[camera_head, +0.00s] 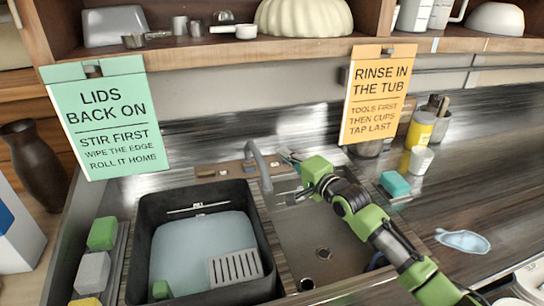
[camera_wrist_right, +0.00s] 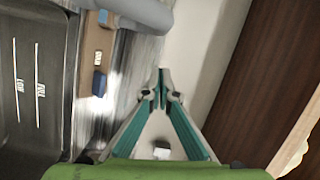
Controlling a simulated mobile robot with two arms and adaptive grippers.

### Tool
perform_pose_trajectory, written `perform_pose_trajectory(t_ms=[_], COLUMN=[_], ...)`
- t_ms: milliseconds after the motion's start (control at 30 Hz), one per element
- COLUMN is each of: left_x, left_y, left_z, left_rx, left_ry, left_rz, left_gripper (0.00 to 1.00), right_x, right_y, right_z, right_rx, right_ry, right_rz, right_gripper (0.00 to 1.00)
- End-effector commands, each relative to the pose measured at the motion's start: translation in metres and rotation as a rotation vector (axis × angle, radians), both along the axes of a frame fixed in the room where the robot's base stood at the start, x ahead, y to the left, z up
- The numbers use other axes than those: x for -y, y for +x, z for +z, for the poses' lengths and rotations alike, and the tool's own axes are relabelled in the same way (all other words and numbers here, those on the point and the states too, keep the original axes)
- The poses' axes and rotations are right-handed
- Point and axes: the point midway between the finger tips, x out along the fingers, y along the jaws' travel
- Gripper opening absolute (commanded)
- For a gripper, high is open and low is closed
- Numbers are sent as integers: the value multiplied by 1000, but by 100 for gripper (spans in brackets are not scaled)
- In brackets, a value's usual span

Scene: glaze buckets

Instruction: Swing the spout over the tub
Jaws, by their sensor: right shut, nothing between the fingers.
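The grey metal spout (camera_head: 262,170) stands at the back of the sink, near the right rim of the black tub (camera_head: 141,240). In the head view its visible length runs beside the tub's rim, not across the tub's middle. The tub holds pale liquid and a slotted grey piece. My right gripper (camera_head: 287,157) is just right of the spout, fingers shut and empty. In the right wrist view its fingertips (camera_wrist_right: 162,84) meet, and a grey tube, apparently the spout (camera_wrist_right: 140,12), crosses above them, apart from them. My left gripper is not in view.
The bare sink basin (camera_head: 318,235) lies right of the tub. A green sign (camera_head: 105,120) and an orange sign (camera_head: 376,95) hang from the shelf. A teal block (camera_head: 395,184), white cup (camera_head: 420,160) and yellow jar (camera_head: 421,130) stand on the right counter.

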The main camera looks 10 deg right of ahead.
Motion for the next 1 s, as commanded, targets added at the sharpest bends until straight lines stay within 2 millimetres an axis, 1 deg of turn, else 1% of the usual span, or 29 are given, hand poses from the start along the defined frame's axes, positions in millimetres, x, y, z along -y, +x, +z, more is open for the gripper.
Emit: perform_pose_trajectory(t_ms=[33,100,200,300,433,767,1000], left_x=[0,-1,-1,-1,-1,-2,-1], left_y=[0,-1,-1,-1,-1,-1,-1], left_z=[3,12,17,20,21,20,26], left_rx=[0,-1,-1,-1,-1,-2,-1], left_ry=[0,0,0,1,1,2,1], left_rz=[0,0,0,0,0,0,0], left_gripper=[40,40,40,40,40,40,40], right_x=[-3,-18,-30,-37,-41,-41,-45], right_y=[8,3,1,0,-1,-1,-1], right_z=[2,0,-3,-6,-8,-8,-7], right_rx=[1,-2,-2,-1,0,0,-1], right_ry=[-1,5,2,1,0,0,4], right_rz=[-1,3,2,1,0,-1,-19], right_gripper=[0,0,0,0,0,0,0])
